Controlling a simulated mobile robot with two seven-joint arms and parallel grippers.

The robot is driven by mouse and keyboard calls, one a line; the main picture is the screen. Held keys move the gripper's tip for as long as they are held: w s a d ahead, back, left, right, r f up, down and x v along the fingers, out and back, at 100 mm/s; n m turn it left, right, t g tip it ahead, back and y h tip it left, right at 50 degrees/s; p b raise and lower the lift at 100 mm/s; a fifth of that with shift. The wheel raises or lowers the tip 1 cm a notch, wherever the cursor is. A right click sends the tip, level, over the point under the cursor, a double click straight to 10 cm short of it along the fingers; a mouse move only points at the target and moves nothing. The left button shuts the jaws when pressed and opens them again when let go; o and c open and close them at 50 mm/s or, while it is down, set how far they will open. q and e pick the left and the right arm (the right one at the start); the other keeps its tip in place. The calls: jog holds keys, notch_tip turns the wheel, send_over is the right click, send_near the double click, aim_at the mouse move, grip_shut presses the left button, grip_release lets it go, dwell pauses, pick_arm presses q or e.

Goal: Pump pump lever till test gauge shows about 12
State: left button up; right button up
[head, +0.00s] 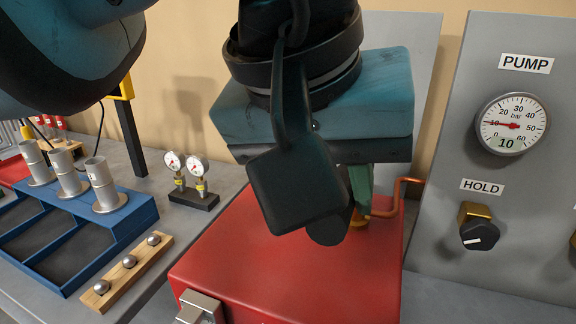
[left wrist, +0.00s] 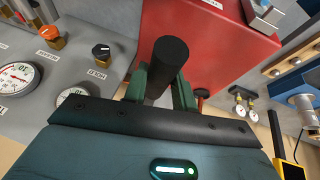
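My left gripper (head: 345,195) is low over the red pump box (head: 285,270). In the left wrist view its green fingers (left wrist: 162,92) close on both sides of the black pump lever (left wrist: 170,58). In the head view the lever's dark end (head: 328,230) is partly covered by my arm link. The gauge under the PUMP label (head: 506,124) shows 10 on its display, its red needle near 10. Another, larger gauge (left wrist: 15,78) is cut off in the left wrist view. Its reading is too small to tell. My right gripper is not in view.
The grey panel carries a HOLD knob (head: 479,228). A copper pipe (head: 398,195) runs from the box toward the panel. Two small gauges (head: 188,175) stand behind left. A blue tray (head: 130,215) with metal cylinders and a wooden strip (head: 128,270) with steel balls lie left.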

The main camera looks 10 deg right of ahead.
pick_arm(q)
grip_shut()
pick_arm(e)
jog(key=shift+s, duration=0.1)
pick_arm(q)
jog(key=shift+t+h, duration=0.5)
jog(key=shift+t, duration=0.2)
jog(key=f+b, duration=0.2)
jog(key=f, duration=0.1)
jog(key=f+b, duration=0.1)
jog(key=f, duration=0.1)
jog(key=shift+s+a+b, duration=0.15)
jog(key=shift+s+b, duration=0.1)
jog(key=shift+b, duration=0.05)
jog(key=o, duration=0.6)
grip_release()
jog(key=shift+c, duration=0.2)
jog(key=shift+o, duration=1.4)
jog(key=shift+r, duration=0.1)
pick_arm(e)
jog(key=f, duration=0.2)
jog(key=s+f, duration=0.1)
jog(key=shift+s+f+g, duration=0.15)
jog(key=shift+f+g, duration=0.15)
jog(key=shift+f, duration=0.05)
pick_arm(q)
jog(key=shift+r, duration=0.1)
